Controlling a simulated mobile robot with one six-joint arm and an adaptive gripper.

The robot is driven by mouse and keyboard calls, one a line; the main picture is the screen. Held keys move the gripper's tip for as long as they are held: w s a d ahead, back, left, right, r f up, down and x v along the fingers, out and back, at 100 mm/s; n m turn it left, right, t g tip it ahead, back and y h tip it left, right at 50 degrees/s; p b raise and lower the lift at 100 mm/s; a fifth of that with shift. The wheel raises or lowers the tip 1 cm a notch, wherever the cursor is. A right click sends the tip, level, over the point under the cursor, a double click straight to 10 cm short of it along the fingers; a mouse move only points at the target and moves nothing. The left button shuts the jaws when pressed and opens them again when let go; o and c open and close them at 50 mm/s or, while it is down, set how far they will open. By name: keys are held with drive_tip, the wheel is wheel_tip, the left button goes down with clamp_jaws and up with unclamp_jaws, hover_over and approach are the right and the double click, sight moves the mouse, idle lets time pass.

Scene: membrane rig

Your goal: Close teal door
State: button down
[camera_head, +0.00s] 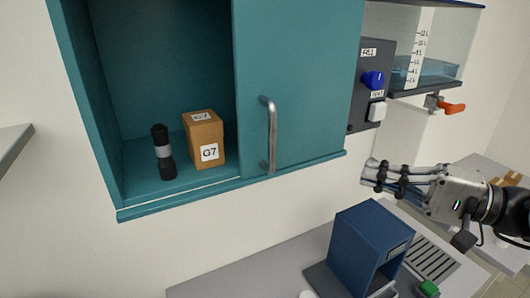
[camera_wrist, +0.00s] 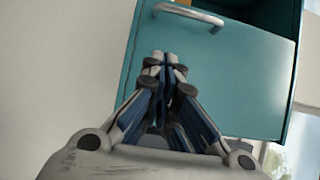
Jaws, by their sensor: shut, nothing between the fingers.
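The teal door (camera_head: 305,65) covers the right half of a teal wall cabinet (camera_head: 93,95); the left half is open. A vertical metal handle (camera_head: 271,135) is near the door's left edge. The door (camera_wrist: 215,80) and handle (camera_wrist: 188,14) also show in the wrist view, with the dark opening at the upper right. My gripper (camera_head: 370,173) is shut and empty, below and right of the cabinet's lower right corner, apart from the handle. In the wrist view, its closed fingertips (camera_wrist: 164,60) show in front of the door, short of the handle.
A control panel (camera_head: 366,92) and water tank (camera_head: 430,65) with an orange-handled valve (camera_head: 450,107) are right of the cabinet. A blue box (camera_head: 360,240) stands on the bench below.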

drive_tip(key=s+a+p+x, duration=0.1)
drive_tip(key=s+p+x, duration=0.1)
drive_tip(key=x, duration=1.1)
drive_tip(key=shift+a, duration=0.65)
drive_tip(key=shift+a, duration=0.1)
